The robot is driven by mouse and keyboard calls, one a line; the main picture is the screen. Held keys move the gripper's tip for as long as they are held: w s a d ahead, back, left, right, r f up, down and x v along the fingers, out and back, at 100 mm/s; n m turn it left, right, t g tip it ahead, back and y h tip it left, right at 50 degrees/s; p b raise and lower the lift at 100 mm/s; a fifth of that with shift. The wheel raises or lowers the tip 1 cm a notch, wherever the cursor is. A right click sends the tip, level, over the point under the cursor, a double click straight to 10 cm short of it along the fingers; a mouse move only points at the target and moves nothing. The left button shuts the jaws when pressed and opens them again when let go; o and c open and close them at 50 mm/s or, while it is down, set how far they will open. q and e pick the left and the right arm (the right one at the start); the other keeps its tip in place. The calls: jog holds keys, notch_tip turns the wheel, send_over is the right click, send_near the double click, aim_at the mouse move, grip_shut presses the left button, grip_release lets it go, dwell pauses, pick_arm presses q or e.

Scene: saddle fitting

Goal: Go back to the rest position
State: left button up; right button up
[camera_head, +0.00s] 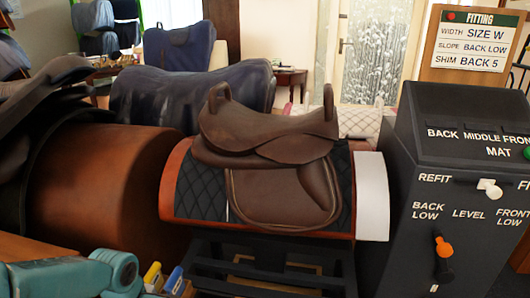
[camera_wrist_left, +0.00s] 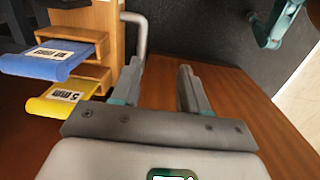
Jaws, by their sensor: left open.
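My left gripper (camera_wrist_left: 160,85) is open in the left wrist view, with nothing between its two fingers. It is over a brown wooden surface (camera_wrist_left: 225,110), just right of a wooden rack (camera_wrist_left: 98,18). A teal link of my left arm shows at the lower left of the head view; the gripper itself cannot be made out there. A teal arm part shows at the upper right of the wrist view, but I cannot make out a right gripper. The brown saddle (camera_head: 265,130) sits upright on a quilted black pad (camera_head: 200,190) over a barrel-shaped stand.
The rack holds a blue strip (camera_wrist_left: 45,62) and a yellow "5 mm" strip (camera_wrist_left: 60,100). A dark control box (camera_head: 440,200) with an orange-tipped lever (camera_head: 443,250) and white knob (camera_head: 490,188) stands right. A fitting board (camera_head: 470,45) is behind it. A brown barrel stand (camera_head: 100,190) is left.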

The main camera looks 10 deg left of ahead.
pick_arm(q)
jog(key=s+d+f+m+g+h, duration=0.15)
jog(key=s+d+f+m, duration=0.35)
jog(key=s+d+f, duration=0.55)
jog(key=s+d+f+m+g+h, duration=0.1)
jog(key=s+d+f+m+h, duration=0.1)
jog(key=s+d+f+m, duration=0.8)
jog(key=w+a+r+t+p, duration=0.1)
jog(key=w+r+p, duration=0.3)
jog(key=r+p, duration=0.7)
jog(key=w+a+r+t+p, duration=0.1)
jog(key=w+a+r+p, duration=0.1)
jog(key=r+p, duration=0.9)
jog(key=w+p, duration=0.1)
jog(key=p, duration=0.3)
jog(key=shift+w+r, duration=0.35)
jog(key=shift+r, duration=0.05)
pick_arm(e)
notch_tip(320, 180, up, 26)
jog(key=shift+f, duration=0.1)
jog(key=c, duration=0.3)
